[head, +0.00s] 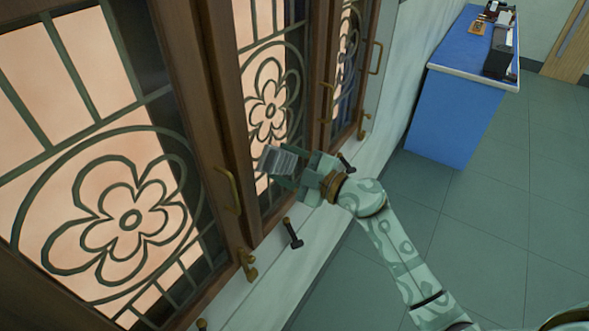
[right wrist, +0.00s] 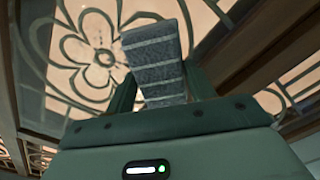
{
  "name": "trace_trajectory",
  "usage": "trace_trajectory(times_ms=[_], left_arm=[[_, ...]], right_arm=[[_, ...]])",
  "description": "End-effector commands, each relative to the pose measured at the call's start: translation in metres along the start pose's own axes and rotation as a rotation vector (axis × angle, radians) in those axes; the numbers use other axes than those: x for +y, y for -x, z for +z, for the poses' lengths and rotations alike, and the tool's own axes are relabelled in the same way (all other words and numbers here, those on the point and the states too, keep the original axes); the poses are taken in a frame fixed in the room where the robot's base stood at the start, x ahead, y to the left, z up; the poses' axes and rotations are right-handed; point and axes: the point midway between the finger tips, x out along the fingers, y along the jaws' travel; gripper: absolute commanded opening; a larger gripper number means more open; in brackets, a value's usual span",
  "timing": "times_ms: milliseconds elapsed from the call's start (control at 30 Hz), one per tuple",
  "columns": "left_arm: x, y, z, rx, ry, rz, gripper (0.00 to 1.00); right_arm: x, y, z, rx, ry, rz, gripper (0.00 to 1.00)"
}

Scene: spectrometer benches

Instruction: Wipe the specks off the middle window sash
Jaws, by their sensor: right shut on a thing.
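The middle window sash (head: 268,100) has a brown wooden frame and peach glass with a dark green flower tracery. My right gripper (head: 291,175) is in front of its lower part. It is shut on a grey cloth or pad with pale stripes (head: 277,158). In the right wrist view the striped grey pad (right wrist: 156,62) stands up between the fingers of my right gripper (right wrist: 158,88), with the flower tracery (right wrist: 92,50) behind it. I cannot tell whether the pad touches the glass. My left gripper is not in view.
A larger sash (head: 95,175) with a brass handle (head: 228,190) is at the left, and a narrower sash (head: 347,75) at the right. Dark and brass latches (head: 292,233) stick out along the pale sill. A blue bench (head: 450,110) stands at the back right; the tiled floor between is clear.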

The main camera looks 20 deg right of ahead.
Motion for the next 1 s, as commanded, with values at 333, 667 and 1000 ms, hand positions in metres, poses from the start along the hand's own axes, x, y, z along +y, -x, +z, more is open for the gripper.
trace_trajectory(times_ms=[333,667,1000], left_arm=[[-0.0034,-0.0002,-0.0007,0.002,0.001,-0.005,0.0],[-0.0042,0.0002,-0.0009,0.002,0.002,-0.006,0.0],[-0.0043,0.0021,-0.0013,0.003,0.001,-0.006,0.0]], right_arm=[[0.0004,-0.002,-0.0006,0.001,0.001,0.0,0.36],[0.0005,-0.003,-0.0006,0.001,0.0,0.0,0.36],[0.0007,-0.0098,-0.0004,0.0,0.0,0.001,0.36]])
